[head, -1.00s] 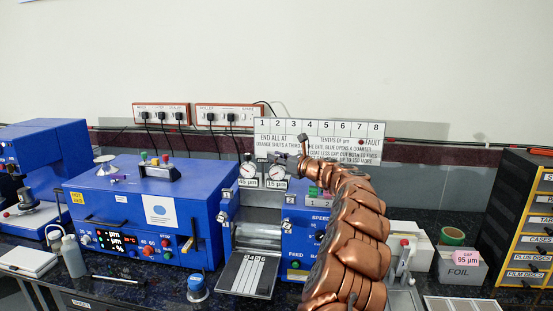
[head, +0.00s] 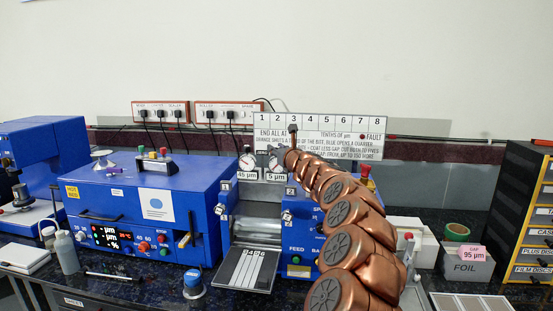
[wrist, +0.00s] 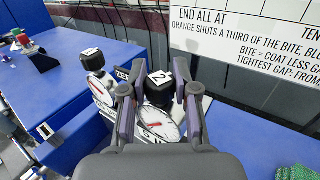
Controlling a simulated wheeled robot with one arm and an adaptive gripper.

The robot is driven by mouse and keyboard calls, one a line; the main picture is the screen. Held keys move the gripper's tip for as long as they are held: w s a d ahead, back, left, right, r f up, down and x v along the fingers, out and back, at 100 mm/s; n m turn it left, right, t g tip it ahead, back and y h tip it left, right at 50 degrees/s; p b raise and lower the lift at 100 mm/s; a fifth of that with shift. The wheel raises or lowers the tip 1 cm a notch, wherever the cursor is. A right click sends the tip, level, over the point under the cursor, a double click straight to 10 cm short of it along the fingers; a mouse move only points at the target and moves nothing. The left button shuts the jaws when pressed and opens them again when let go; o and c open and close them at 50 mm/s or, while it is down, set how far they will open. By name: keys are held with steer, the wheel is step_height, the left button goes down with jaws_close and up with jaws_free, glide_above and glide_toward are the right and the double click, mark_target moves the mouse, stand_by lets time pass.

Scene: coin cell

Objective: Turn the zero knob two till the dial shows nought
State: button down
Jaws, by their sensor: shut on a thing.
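In the head view the plate under dial two (head: 276,177) reads 5 µm. My gripper (head: 279,156) is small there and covers part of that dial.
Knob one (wrist: 92,60) and dial one (wrist: 102,90) stand close on the left; dial one's plate (head: 247,175) reads 45 µm. A white sign (head: 340,125) hangs behind. The blue heated machine (head: 150,205) is left. Foil box (head: 467,268) is right.

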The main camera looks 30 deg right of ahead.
steer(key=shift+a+f+m+g+h+b, duration=0.1)
steer(key=shift+m+g+h+b, duration=0.2)
steer(key=shift+m+h+b, duration=0.65)
steer(key=shift+a+f+m+g+h+b, duration=0.1)
steer(key=shift+m+g+h+b, duration=0.35)
steer(key=shift+h+b, duration=0.85)
steer(key=shift+d+r+m+h+b, duration=0.15)
steer(key=shift+r+m+h+b, duration=0.05)
steer(key=shift+m+h+b, duration=0.5)
steer(key=shift+r+g+h, duration=0.15)
steer(key=shift+g+h, duration=0.2)
steer(key=shift+h, duration=0.1)
steer(key=c, duration=0.8)
jaws_free()
steer(key=shift+c, duration=0.2)
steer(key=v, duration=1.1)
steer(key=shift+s, duration=0.4)
